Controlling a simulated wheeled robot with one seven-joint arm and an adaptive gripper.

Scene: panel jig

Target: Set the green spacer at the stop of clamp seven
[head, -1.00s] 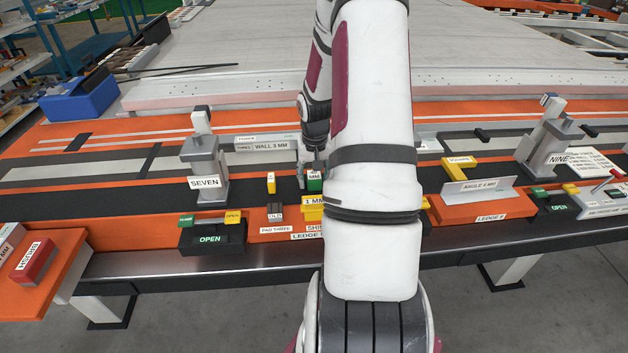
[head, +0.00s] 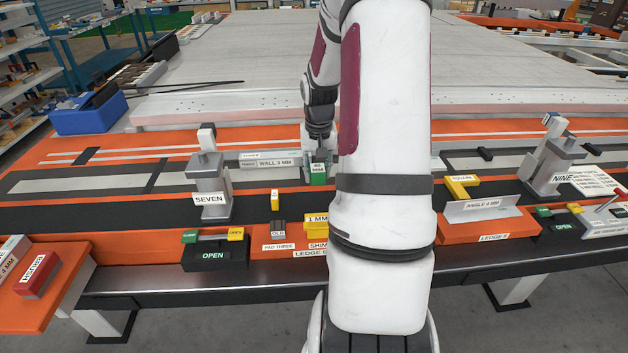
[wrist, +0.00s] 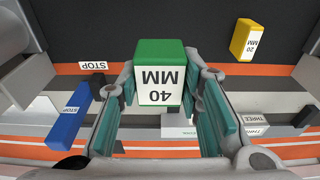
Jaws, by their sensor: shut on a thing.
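The green spacer (head: 317,175), labelled 40 MM, is held between the fingers of my gripper (head: 318,157). In the wrist view the spacer (wrist: 162,58) sits between the two finger pads of my gripper (wrist: 166,110), with its white label facing the camera. Clamp seven (head: 209,180) is a grey upright block with a SEVEN label, left of my gripper and apart from it. My arm hides part of the bench to the right.
A black OPEN box (head: 213,254) sits at the front. Clamp nine (head: 552,160) stands far right.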

